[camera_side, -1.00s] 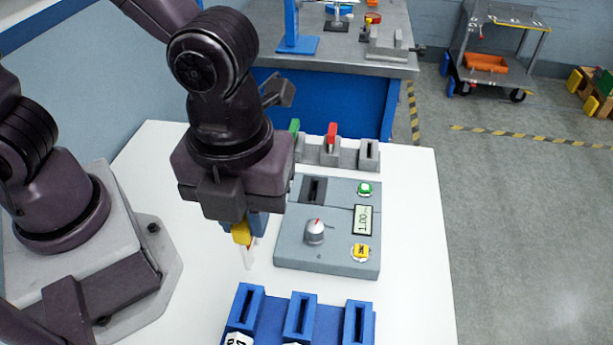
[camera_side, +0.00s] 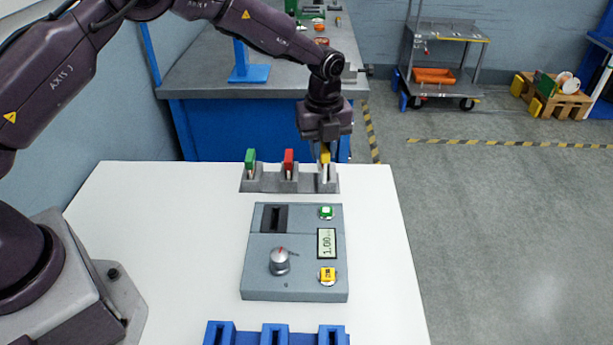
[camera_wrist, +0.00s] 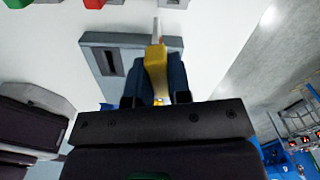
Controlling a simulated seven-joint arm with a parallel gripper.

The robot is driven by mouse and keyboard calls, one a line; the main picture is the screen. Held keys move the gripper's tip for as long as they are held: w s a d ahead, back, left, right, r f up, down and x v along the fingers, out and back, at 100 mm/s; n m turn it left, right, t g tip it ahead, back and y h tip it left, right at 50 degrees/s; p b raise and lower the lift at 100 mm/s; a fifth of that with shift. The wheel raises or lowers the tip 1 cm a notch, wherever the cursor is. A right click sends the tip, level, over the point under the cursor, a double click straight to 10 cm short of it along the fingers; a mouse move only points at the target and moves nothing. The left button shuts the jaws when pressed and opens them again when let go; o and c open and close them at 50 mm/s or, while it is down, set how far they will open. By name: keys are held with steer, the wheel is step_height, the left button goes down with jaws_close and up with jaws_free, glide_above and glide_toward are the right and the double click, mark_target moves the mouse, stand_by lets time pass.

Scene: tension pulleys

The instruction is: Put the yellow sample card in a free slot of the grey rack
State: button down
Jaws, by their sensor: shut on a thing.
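The grey rack (camera_side: 270,182) stands at the far end of the white table. A green card (camera_side: 250,160) is in its left slot and a red card (camera_side: 289,161) in its middle slot. My gripper (camera_side: 326,150) is shut on the yellow sample card (camera_side: 325,157), white end down. In the side view the card overlaps the rack's right slot. In the wrist view the yellow card (camera_wrist: 155,65) is between blue fingertips, and its white tip appears apart from the rack's right block (camera_wrist: 174,3). The inside of that slot is hidden now; earlier it looked empty.
A grey device (camera_side: 296,250) with a slot, knob, display and buttons stands in front of the rack. A blue slotted holder (camera_side: 275,334) is at the bottom edge, partly cut off. The white table is clear right of the device.

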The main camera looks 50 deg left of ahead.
steer(key=shift+w+a+r+m, duration=1)
steer(key=shift+w+a+m, duration=0.5)
steer(key=shift+w, duration=0.95)
steer(key=shift+f, duration=2.25)
steer(key=shift+f, duration=2.1)
steer(key=c, duration=0.7)
jaws_free()
steer(key=shift+o, duration=0.2)
step_height(320, 180, up, 8)
